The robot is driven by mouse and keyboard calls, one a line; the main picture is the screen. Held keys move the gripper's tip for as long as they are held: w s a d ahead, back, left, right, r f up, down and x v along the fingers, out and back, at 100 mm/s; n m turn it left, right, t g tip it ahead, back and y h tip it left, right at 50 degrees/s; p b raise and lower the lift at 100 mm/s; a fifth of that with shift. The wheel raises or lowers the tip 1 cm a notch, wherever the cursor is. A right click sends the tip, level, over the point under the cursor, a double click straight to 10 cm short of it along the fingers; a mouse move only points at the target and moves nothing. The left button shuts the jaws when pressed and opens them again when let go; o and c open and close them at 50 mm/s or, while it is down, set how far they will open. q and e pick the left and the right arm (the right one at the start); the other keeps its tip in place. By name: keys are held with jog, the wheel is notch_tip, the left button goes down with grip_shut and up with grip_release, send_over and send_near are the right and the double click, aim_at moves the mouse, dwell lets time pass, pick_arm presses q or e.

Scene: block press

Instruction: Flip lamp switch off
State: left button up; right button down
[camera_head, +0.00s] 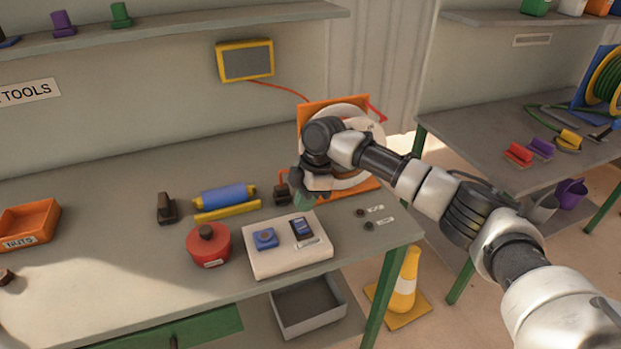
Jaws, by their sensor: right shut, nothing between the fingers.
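A white switch panel (278,262) sits near the front right of the workbench. It carries a blue round-topped switch (265,238) on the left and a dark blue rectangular switch (301,228) on the right. I cannot tell which one is the lamp switch, or its position. My right arm comes in from the right, and my right gripper (301,199) points down, shut and empty, in front of the panel's back edge in the picture. I cannot tell whether it touches anything. No lit lamp is clearly visible. My left gripper is not in view.
A red round container (208,246) stands left of the panel. A blue roller (224,195), a yellow bar (228,211) and a dark brown block (166,208) lie behind. An orange stand (305,115) is behind my wrist. The bench's front left is mostly clear.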

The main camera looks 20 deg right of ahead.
aim_at(302, 228)
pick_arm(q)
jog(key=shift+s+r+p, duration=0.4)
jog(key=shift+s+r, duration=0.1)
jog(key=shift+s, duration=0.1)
pick_arm(e)
jog(key=shift+s+a+f, duration=0.1)
jog(key=shift+s+f, duration=0.05)
jog(key=shift+f, duration=1.05)
jog(key=shift+s+f, duration=0.15)
jog(key=shift+f, duration=1)
